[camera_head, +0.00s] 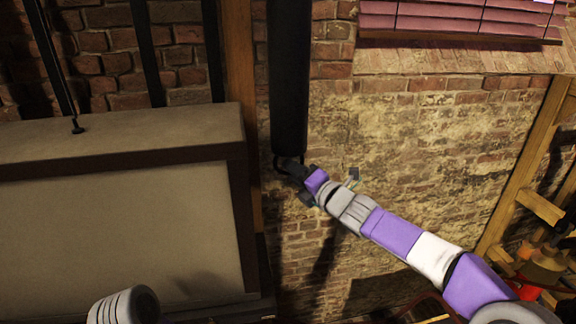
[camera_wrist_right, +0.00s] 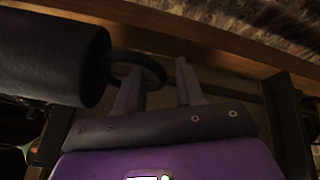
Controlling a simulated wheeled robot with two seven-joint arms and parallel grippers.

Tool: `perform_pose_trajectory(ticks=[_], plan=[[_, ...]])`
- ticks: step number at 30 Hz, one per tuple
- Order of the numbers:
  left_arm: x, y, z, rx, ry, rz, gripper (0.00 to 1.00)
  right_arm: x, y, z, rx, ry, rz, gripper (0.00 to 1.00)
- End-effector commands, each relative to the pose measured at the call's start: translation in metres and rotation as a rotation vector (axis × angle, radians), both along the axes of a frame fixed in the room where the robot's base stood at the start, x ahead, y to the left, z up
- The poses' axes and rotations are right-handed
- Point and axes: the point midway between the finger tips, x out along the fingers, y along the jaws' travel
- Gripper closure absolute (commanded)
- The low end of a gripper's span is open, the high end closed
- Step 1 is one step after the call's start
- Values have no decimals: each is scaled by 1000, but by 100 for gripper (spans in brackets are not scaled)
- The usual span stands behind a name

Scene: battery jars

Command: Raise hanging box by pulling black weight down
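The black weight (camera_head: 290,80) is a long dark cylinder hanging upright in front of the brick wall, with a ring at its lower end. The hanging box (camera_head: 110,225) is a large grey-brown box with dark edges at the left, on dark straps. My right gripper (camera_head: 292,172) is at the weight's lower end. In the right wrist view, the weight (camera_wrist_right: 50,60) is at left and its ring (camera_wrist_right: 150,62) is at the fingers. The two fingers of the right gripper (camera_wrist_right: 158,76) stand apart, with part of the ring between them. My left gripper is out of view.
A wooden post (camera_head: 239,60) stands between box and weight. A brick wall (camera_head: 400,150) is behind, with a pink slatted shutter (camera_head: 460,18) at top right. A wooden frame (camera_head: 525,165) and clutter are at right.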

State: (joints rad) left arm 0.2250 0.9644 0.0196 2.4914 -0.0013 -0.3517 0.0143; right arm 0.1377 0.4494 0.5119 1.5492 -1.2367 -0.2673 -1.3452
Motion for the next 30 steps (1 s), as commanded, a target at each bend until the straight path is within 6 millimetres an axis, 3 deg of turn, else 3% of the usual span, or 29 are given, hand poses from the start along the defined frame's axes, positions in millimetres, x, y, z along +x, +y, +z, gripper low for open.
perform_pose_trajectory(ticks=[6, 17, 25, 30], plan=[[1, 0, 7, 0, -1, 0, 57, 18, 15, 1, 1, 0, 1, 63], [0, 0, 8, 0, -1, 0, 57, 22, 18, 0, 1, -1, 0, 63], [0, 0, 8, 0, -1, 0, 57, 22, 17, -1, -1, 1, 0, 100], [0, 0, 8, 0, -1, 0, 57, 22, 17, -2, -2, 2, 0, 100]])
